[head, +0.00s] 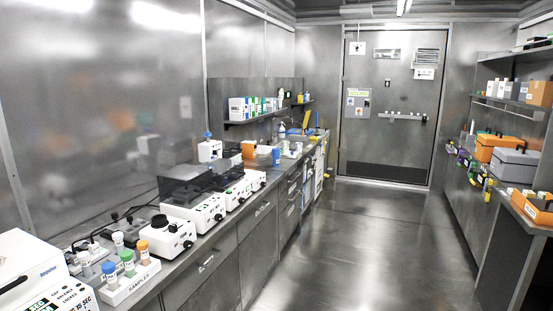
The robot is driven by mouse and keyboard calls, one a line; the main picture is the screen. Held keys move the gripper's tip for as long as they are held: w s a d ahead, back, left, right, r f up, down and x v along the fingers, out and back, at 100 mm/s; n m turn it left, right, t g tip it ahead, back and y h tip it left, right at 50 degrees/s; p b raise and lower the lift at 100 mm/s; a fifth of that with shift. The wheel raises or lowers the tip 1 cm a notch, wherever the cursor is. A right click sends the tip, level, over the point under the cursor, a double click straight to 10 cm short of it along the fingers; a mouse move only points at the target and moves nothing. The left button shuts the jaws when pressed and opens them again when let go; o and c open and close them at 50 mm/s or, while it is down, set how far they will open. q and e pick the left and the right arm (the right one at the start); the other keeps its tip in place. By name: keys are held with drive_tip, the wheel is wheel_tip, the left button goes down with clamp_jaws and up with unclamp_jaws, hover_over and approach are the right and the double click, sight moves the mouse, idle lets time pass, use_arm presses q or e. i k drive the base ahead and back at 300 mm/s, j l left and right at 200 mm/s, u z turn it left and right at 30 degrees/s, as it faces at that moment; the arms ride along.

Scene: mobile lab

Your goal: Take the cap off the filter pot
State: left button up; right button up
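I cannot pick out the filter pot for sure in the head view. Several small capped pots stand in and behind a white sample rack (133,287) on the near left bench, among them an orange-capped pot (143,249), a green-capped pot (127,262) and a blue-capped pot (110,271). Farther along the bench are a blue cup-like object (276,157) and a white item with a blue top (209,149); they are too small to read. Neither of my grippers is in view.
The left bench also holds a large white machine (32,278), a round-topped white device (167,240) and a row of white instruments (196,211). The floor (350,235) is clear up to the closed door (390,110). Shelves and boxes line the right wall.

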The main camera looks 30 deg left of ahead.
sight(275, 160)
drive_tip(key=i+u, duration=0.35)
drive_tip(key=i, duration=1.65)
